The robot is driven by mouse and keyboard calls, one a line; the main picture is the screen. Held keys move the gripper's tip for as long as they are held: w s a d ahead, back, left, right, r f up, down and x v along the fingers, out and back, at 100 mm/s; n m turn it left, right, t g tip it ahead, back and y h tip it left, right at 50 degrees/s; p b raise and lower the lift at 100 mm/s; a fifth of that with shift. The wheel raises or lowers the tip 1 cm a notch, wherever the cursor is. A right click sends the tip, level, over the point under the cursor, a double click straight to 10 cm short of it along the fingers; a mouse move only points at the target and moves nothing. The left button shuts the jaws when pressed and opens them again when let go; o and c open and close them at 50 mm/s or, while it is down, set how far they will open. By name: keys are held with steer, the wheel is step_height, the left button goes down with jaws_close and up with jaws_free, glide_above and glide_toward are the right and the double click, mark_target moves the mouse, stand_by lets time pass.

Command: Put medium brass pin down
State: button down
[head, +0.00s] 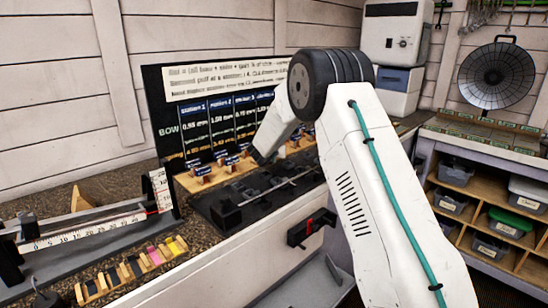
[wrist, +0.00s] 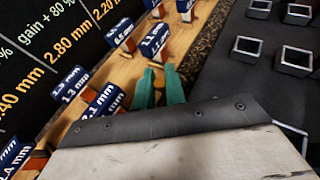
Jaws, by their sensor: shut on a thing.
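My gripper (wrist: 159,76) shows in the wrist view with its two teal fingers close together, shut on the medium brass pin. The pin is mostly hidden between the fingers, and its lower end cannot be made out. The fingertips are over the right edge of a wooden rack (wrist: 128,72), just below a block labelled 1.1 mm (wrist: 155,40). In the head view my arm reaches to the same rack (head: 186,181), and the fingers are hidden there.
A black tray with square sockets (wrist: 262,8) lies right of the rack. A black board with printed gain text (wrist: 30,50) stands behind it. In the head view a ruler fixture (head: 85,234) and a rack of coloured pieces (head: 130,268) are at the left.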

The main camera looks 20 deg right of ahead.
steer(key=shift+f, duration=1.15)
steer(key=shift+f, duration=0.2)
steer(key=c, duration=1.5)
jaws_free()
steer(key=shift+o, duration=0.2)
steer(key=shift+r, duration=0.1)
